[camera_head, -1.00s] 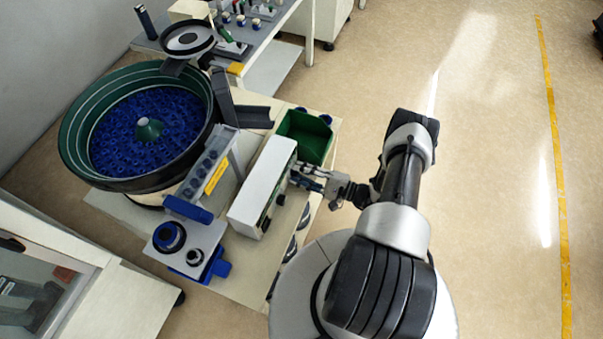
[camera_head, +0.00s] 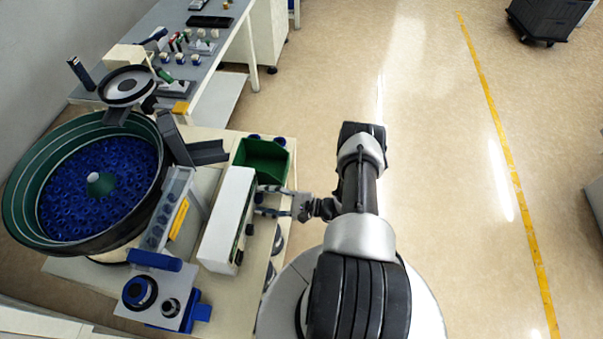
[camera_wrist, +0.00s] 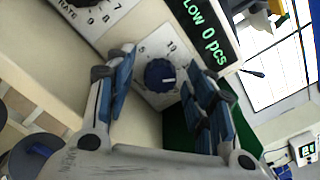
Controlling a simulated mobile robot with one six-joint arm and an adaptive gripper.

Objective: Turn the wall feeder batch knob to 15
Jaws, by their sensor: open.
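The batch knob (camera_wrist: 160,75) is a dark blue round knob on a pale dial plate (camera_wrist: 155,98) marked 5 and 10. It shows between the two fingers in the wrist view; I cannot read its pointer clearly. My gripper (camera_wrist: 160,82) is open, with blue-padded fingers on either side of the knob and no visible contact. In the head view my gripper (camera_head: 262,200) is at the right face of the white control box (camera_head: 228,215), where the knob is hidden. The display (camera_wrist: 205,35) reads "LOW 0 pcs" in green.
A rate knob (camera_wrist: 92,5) lies at the wrist view's upper left. A green bin (camera_head: 262,160) stands just behind the control box, close to my fingers. The bowl feeder (camera_head: 95,190) with blue parts is to the left. Open floor (camera_head: 440,200) lies to the right.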

